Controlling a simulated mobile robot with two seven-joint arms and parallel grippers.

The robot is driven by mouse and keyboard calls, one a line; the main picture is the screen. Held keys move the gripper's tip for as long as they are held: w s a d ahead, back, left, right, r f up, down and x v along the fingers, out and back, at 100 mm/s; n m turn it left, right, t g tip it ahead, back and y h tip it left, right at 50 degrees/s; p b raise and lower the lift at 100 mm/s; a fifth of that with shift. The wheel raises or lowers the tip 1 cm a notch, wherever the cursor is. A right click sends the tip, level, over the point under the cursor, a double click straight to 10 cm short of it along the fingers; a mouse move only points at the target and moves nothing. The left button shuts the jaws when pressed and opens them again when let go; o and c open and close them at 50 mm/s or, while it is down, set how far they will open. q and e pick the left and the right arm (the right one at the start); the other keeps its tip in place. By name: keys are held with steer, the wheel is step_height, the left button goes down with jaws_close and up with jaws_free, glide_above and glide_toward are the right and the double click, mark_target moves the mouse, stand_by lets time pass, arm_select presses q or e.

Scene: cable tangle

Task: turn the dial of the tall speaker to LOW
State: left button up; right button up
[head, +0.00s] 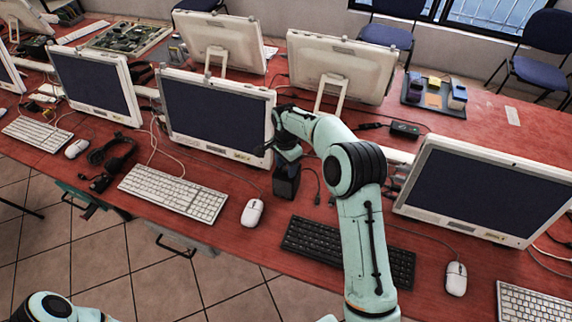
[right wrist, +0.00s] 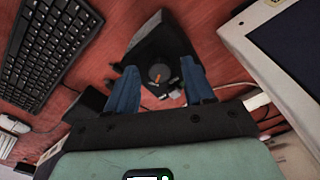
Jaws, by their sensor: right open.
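The tall speaker (head: 286,184) is a dark upright box on the red table, right of the white mouse. In the right wrist view the speaker (right wrist: 153,43) is seen from above, with a round dark dial (right wrist: 160,73) that has an orange mark. My right gripper (right wrist: 160,77) is open, its two blue fingers on either side of the dial. I cannot tell whether they touch it. In the head view the right gripper (head: 288,153) is over the speaker, and the dial is hidden. The dial's lettering is not readable. My left gripper is out of view.
A monitor (head: 217,112) stands close behind and left of the speaker. A black keyboard (head: 345,250) lies at right front, a white mouse (head: 252,212) at left front. Another monitor (head: 484,188) stands at right. Loose cables (head: 318,185) lie beside the speaker.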

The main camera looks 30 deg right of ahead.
jaws_close()
